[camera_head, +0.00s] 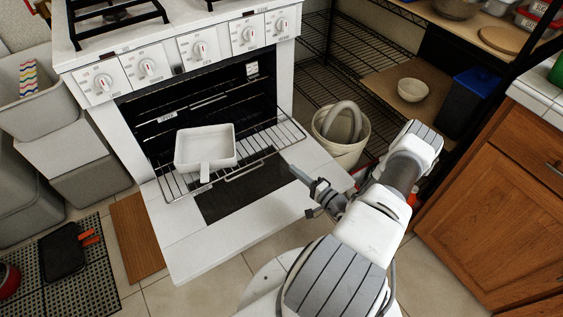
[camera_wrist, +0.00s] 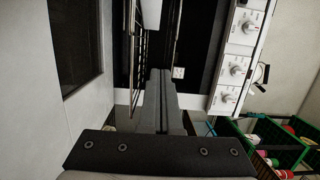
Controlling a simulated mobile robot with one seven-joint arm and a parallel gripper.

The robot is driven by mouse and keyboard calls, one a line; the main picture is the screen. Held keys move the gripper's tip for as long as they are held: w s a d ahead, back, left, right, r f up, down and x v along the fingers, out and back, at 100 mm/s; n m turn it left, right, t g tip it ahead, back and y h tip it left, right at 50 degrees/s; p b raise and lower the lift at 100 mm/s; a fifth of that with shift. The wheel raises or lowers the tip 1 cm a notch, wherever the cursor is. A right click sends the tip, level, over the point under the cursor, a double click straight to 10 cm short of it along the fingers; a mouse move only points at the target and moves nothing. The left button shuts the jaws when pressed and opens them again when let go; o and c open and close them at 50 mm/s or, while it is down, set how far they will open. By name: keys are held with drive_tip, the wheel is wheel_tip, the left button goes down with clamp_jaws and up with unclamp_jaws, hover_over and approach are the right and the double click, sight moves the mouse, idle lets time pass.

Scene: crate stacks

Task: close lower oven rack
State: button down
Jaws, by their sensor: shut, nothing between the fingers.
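The white oven (camera_head: 128,128) stands with its door (camera_head: 205,245) folded down open. The lower oven rack (camera_head: 289,133) is pulled out over the door, and a white square pan (camera_head: 205,160) with a handle sits on it. My gripper (camera_head: 293,169) is just right of the rack's front edge, above the open door, and looks empty. In the wrist view my gripper (camera_wrist: 160,75) has its fingers together, pointing toward the oven opening. The rack's wires (camera_wrist: 139,50) show left of the fingertips there. I cannot tell whether the fingers touch the rack.
A white bucket (camera_head: 355,155) and black wire shelving (camera_head: 313,75) stand right of the oven. A wooden cabinet (camera_head: 510,195) is at the far right. Grey bins (camera_head: 85,165) stand at left. A black mat (camera_head: 95,265) and a wooden board (camera_head: 133,237) lie on the floor.

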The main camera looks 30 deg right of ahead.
wheel_tip(320, 180, down, 5)
drive_tip(key=s+d+m+h, duration=0.1)
drive_tip(key=s+m+h, duration=0.1)
drive_tip(key=h, duration=0.1)
drive_tip(key=b, duration=0.6)
approach(277, 152)
drive_tip(key=w, duration=0.6)
drive_tip(key=shift+w+f, duration=0.2)
drive_tip(key=shift+w, duration=0.2)
drive_tip(key=shift+w+a+p, duration=0.1)
drive_tip(key=shift+p, duration=0.2)
